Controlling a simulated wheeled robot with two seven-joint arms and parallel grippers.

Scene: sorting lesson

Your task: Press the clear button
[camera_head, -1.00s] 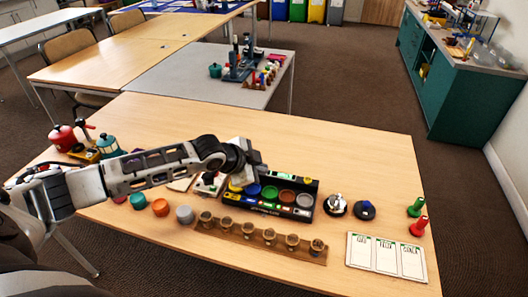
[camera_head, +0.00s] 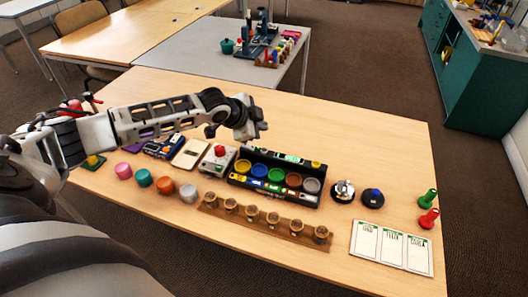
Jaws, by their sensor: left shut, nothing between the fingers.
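My left gripper (camera_head: 250,128) is shut and empty. It is in the air above the table, just behind the black sorting tray in the picture, and touches nothing that I can see. A grey box with a red button (camera_head: 219,151) stands left of the tray, below and left of the gripper. A dark round base with a blue button (camera_head: 373,196) stands right of the tray, beside a silver bell (camera_head: 343,187). No button label is readable, so I cannot tell which is the clear button. My right gripper is not in view.
The black tray (camera_head: 235,181) holds several coloured round cups. A wooden rack (camera_head: 290,234) with small cups lies in front. Pink, teal, orange and grey pieces stand left. A white three-part card (camera_head: 391,247) and green and red pegs are right. The table's back right is clear.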

